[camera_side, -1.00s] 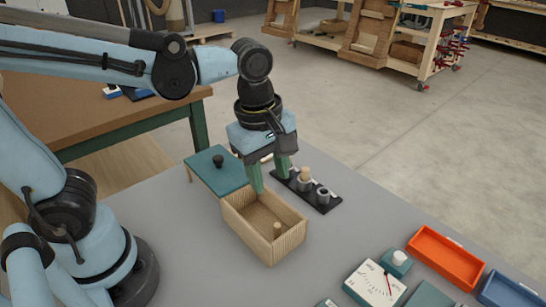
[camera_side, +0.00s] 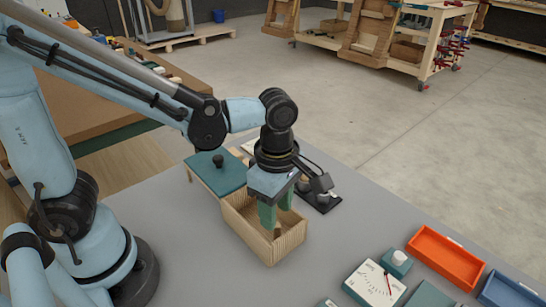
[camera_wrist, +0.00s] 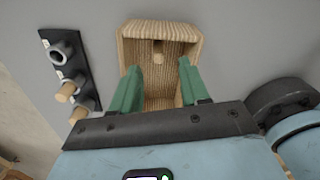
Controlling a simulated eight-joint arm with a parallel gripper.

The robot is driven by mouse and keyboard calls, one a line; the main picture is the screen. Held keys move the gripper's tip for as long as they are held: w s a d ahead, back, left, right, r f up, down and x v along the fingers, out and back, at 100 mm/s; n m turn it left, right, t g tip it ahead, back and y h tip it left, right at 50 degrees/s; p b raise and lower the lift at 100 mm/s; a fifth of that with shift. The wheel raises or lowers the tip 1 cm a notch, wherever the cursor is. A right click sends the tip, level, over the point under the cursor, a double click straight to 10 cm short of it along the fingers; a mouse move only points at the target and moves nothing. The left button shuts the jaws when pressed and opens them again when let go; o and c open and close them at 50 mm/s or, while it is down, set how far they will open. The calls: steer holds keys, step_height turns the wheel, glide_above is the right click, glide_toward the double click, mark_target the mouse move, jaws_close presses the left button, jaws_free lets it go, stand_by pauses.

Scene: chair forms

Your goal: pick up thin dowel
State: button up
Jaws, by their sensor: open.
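A thin pale wooden dowel (camera_wrist: 158,57) stands inside the open wooden box (camera_wrist: 196,40), near the box's end wall in the wrist view. My gripper (camera_wrist: 159,68) is open, with its two green fingers apart and nothing between them. In the wrist view the dowel appears in the gap beyond the fingertips, apart from both. In the side view my gripper (camera_side: 277,216) points down with its fingers at or over the box opening (camera_side: 290,241). How deep the fingertips are is hard to tell.
A black rack (camera_wrist: 70,72) with grey sockets and wooden pegs (camera_wrist: 66,92) stands beside the box. A teal lid-like panel with a black knob (camera_side: 218,174) lies behind the box.

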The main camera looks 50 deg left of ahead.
mark_target(277, 233)
steer(key=shift+w+d+f, duration=0.1)
steer(key=shift+f, duration=2.65)
jaws_close()
